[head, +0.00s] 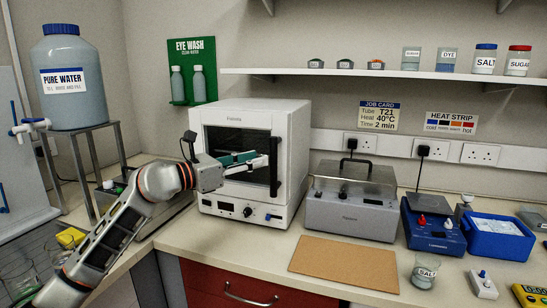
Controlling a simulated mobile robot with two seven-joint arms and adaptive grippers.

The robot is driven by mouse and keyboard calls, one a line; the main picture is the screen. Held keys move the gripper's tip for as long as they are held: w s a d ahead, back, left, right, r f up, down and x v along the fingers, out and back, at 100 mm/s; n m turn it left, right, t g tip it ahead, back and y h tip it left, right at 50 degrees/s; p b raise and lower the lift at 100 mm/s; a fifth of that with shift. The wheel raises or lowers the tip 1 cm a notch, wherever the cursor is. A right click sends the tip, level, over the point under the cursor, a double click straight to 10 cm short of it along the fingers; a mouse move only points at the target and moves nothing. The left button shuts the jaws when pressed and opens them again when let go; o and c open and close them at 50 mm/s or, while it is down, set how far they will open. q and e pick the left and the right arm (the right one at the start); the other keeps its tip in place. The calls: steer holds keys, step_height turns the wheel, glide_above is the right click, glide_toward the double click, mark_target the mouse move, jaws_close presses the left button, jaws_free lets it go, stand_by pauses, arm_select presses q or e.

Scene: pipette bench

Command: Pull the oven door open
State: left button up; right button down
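The oven (240,115) is a white box on the bench with a dark-windowed front door (225,140), which looks shut. Its black vertical handle (276,167) is on the right side of the door. My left gripper (262,158) is in front of the door window, with its fingers pointing right toward the handle. The two fingers look apart, with nothing seen between them. The fingertips are close to the handle; I cannot tell whether they touch it. The gripper hides part of the window. My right gripper is out of view.
A grey lidded metal box (350,200) stands close to the oven's right. A brown board (345,262) lies in front of it. A pure water tank (65,75) on a stand is at the left.

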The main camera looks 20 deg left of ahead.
mark_target(271, 156)
arm_select(q)
steer(key=x, duration=0.7)
steer(key=shift+d+p, duration=0.1)
steer(key=shift+p, duration=0.2)
steer(key=shift+c, duration=0.3)
steer(key=shift+s, duration=0.1)
jaws_close()
